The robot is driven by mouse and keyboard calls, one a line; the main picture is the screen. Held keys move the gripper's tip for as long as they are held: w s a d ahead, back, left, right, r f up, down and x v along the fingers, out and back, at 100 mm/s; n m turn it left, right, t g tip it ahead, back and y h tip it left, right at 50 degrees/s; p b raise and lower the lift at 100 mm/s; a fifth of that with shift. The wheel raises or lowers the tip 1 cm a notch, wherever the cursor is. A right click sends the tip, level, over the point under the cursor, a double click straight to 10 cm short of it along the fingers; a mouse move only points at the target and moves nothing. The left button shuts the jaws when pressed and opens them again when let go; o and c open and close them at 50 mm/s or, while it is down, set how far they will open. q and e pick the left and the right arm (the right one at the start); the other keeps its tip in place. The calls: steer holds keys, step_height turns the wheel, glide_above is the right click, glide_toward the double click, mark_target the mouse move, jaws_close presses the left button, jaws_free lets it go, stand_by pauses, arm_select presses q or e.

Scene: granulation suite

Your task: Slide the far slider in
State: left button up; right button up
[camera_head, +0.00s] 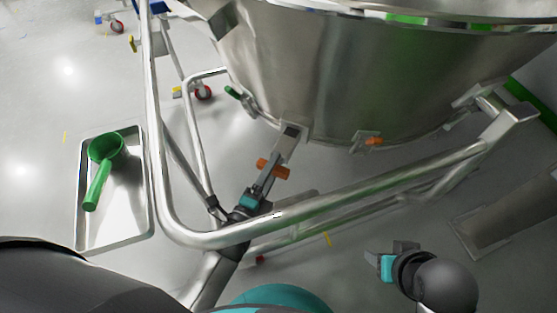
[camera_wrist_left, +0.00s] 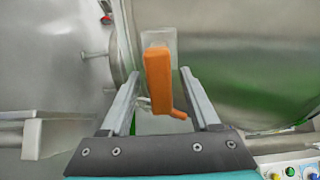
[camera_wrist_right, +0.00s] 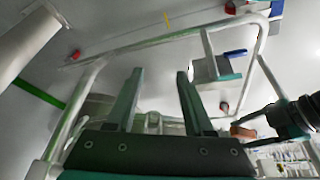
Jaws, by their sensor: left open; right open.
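One orange slider handle (camera_head: 281,173) shows below the steel vessel (camera_head: 330,70), crossing my left gripper (camera_head: 268,181). A second orange handle (camera_head: 373,141) sits on a bracket further right on the vessel's lower edge. In the left wrist view, an orange handle (camera_wrist_left: 158,75) stands on a pale plate against the vessel, between the spread fingers of my left gripper (camera_wrist_left: 160,85); no grip on it shows. Which handle is the far one, I cannot tell. My right gripper (camera_head: 374,259) is open and empty, low at right, apart from both handles; its fingers (camera_wrist_right: 160,80) show nothing between them.
A bent steel tube frame (camera_head: 330,203) runs around the vessel's front, with my left arm close to it. A steel tray (camera_head: 128,213) holding a green scoop (camera_head: 101,165) is at left. A green-handled valve (camera_head: 233,92) sits on the vessel's left. Grey floor shows around.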

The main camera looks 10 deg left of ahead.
arm_select(q)
steer(key=shift+w+d+b, duration=0.2)
steer(key=shift+w, duration=0.6)
steer(key=shift+w+d+b, duration=0.15)
steer(key=shift+w+b, duration=0.05)
steer(key=shift+w, duration=0.55)
arm_select(e)
steer(key=shift+a+r+t, duration=0.1)
steer(key=shift+r+t, duration=0.2)
steer(key=shift+r, duration=0.7)
arm_select(q)
steer(key=shift+c, duration=0.4)
jaws_close()
